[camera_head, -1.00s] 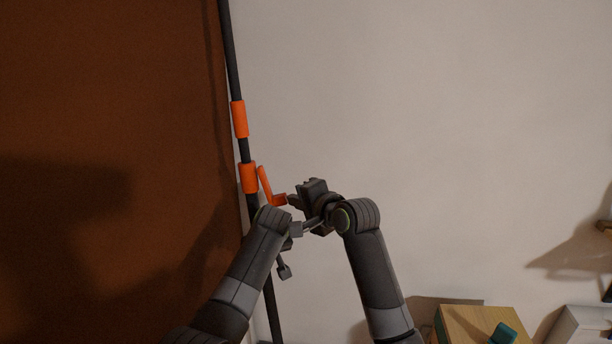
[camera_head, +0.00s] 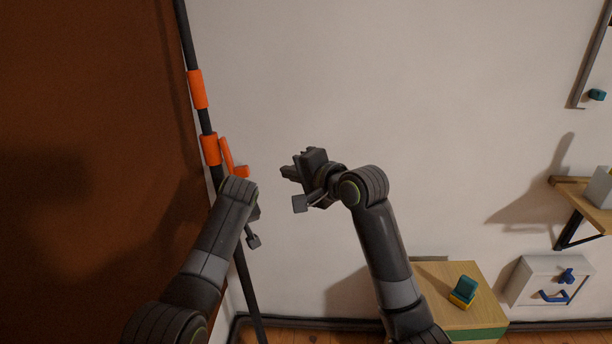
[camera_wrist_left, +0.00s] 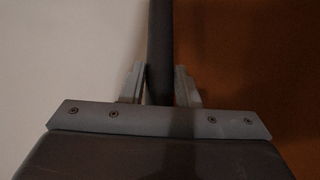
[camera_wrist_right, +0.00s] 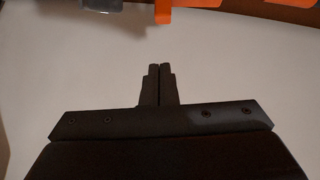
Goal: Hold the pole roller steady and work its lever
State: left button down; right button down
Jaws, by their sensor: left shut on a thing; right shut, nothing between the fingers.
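The pole roller is a long dark pole (camera_head: 187,38) with two orange sleeves, the lower one (camera_head: 210,149) beside an orange lever (camera_head: 228,156). The lever's bent end points right, and orange parts also show at the top of the right wrist view (camera_wrist_right: 180,18). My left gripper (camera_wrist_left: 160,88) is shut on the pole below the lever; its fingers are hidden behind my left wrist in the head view. My right gripper (camera_head: 287,172) is shut and empty, to the right of the lever and apart from it. Its fingertips are together in the right wrist view (camera_wrist_right: 160,72).
A brown panel (camera_head: 90,90) stands left of the pole. At lower right are a wooden box (camera_head: 440,285) with a teal and yellow block (camera_head: 463,291), a white case (camera_head: 520,282) with blue handles, and a wall shelf (camera_head: 570,190). Bare wall lies between.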

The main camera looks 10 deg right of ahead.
jog(key=shift+v, duration=2.45)
jog(key=shift+f, duration=0.15)
pick_arm(q)
jog(key=c, duration=1)
grip_release()
